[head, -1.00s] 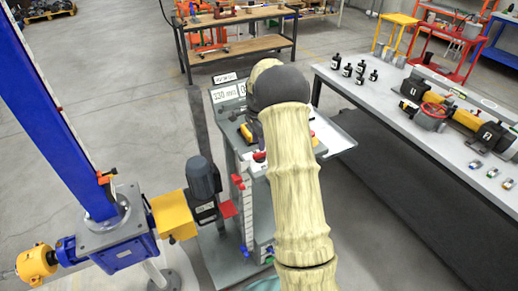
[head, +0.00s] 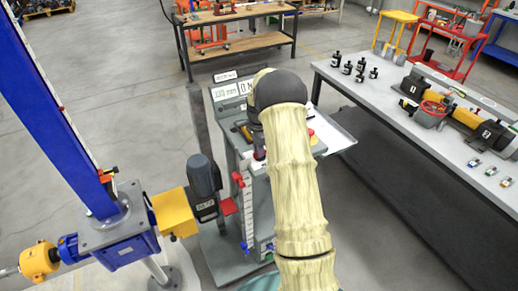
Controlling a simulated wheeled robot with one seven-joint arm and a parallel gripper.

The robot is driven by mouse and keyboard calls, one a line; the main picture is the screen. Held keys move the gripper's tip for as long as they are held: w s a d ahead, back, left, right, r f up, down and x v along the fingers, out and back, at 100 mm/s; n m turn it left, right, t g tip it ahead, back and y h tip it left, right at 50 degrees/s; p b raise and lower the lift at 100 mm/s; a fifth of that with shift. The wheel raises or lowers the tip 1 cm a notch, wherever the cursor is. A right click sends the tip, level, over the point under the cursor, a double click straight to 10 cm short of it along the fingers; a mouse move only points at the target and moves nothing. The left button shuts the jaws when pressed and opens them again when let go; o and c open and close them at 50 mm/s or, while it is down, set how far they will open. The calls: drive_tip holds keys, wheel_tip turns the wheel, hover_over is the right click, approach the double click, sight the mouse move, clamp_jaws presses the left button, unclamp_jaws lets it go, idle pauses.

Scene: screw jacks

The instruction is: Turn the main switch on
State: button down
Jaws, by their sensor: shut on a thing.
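The control console (head: 218,108) stands in the middle of the head view, with a sloping panel and two white displays. My arm reaches over it and its dark wrist covers much of the panel. My gripper (head: 259,146) points down at the panel and shows only as a dark sliver at the arm's left edge. It is shut on what looks like the main switch (head: 258,156), of which only a bit of red shows. The fingertips and the switch's position are hidden.
A blue screw jack column (head: 60,110) with a yellow coupling and a dark motor (head: 203,176) stands left of the console. A grey workbench (head: 400,118) with bottles and machine parts is at the right. A wooden bench (head: 235,42) stands behind. Open floor lies between.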

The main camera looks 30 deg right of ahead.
drive_tip(key=shift+n, duration=0.3)
drive_tip(key=n, duration=0.4)
drive_tip(key=shift+d+r, duration=0.1)
drive_tip(key=n, duration=0.4)
drive_tip(key=shift+s+n+b, duration=0.15)
drive_tip(key=shift+n+b, duration=0.15)
drive_tip(key=shift+n, duration=0.1)
drive_tip(key=n, duration=0.4)
drive_tip(key=shift+d, duration=0.15)
drive_tip(key=n, duration=0.4)
drive_tip(key=shift+d+n, duration=0.1)
drive_tip(key=shift+n, duration=0.2)
drive_tip(key=c, duration=1.5)
unclamp_jaws()
drive_tip(key=shift+c, duration=0.2)
drive_tip(key=shift+o, duration=0.5)
